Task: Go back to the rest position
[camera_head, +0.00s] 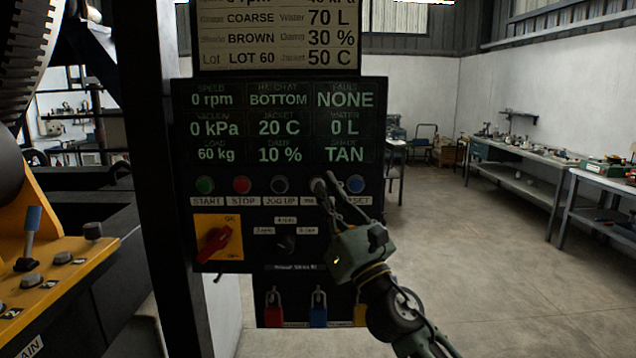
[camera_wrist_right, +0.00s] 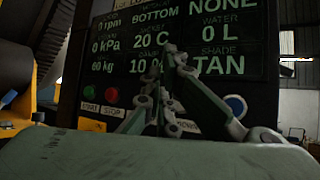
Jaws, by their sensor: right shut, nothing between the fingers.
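My right gripper (camera_head: 326,182) is shut and empty in front of the control panel (camera_head: 182,130). Its fingertips are over the button row, between the dark jog-up button (camera_head: 280,185) and the blue reset button (camera_head: 355,184), and hide the button there. I cannot tell whether they touch the panel. In the right wrist view the closed fingers (camera_wrist_right: 172,52) point up in front of the panel's display. The display reads 0 rpm, BOTTOM, NONE, 0 kPa, 20 C, 0 L, 60 kg, 10 % and TAN. My left gripper is not in view.
A red rotary switch (camera_head: 214,242) and hanging padlocks (camera_head: 318,308) are low on the panel. A dark post (camera_head: 160,200) and a yellow console (camera_head: 60,275) with a lever stand at left. The floor (camera_head: 500,270) at right is open, with workbenches (camera_head: 525,165) along the wall.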

